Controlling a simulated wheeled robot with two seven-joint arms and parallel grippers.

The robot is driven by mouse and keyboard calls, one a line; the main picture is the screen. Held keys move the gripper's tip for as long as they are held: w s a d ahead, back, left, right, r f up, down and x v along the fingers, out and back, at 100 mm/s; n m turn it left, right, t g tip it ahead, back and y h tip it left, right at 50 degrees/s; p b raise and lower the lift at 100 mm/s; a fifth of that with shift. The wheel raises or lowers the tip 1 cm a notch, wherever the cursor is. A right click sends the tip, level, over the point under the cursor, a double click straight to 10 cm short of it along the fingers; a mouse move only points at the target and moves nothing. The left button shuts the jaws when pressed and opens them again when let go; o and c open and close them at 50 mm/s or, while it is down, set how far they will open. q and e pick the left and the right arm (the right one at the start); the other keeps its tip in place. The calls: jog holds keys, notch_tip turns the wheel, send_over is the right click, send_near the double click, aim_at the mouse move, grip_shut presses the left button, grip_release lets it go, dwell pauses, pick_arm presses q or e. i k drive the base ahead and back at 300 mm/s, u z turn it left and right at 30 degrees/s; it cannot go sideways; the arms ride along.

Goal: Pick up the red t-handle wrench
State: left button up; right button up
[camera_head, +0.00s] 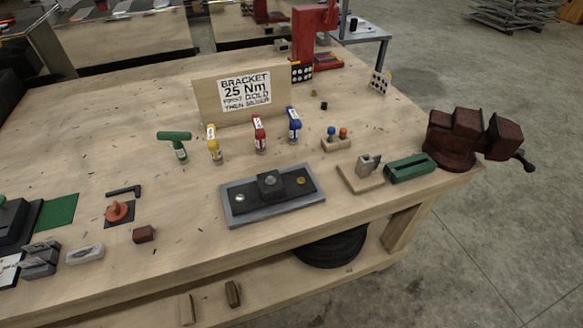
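The red t-handle wrench (259,135) stands upright on the wooden workbench (100,170), with a white label on its top. It is in the middle of a row of similar handled tools. A yellow one (214,146) stands to its left and a blue one (294,126) to its right. A green tool with a wide T-shaped handle (175,143) stands at the row's left end. Neither of my grippers shows in this view.
Behind the row stands a board with a "BRACKET 25 Nm" sign (246,93). In front lies a grey tray with a dark plate (271,195). A dark red vise (455,140) sits at the right corner. Small blocks lie on the left front.

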aim_at(260, 134)
jog(key=u, duration=2.9)
jog(key=k, duration=1.75)
jog(key=z, duration=2.65)
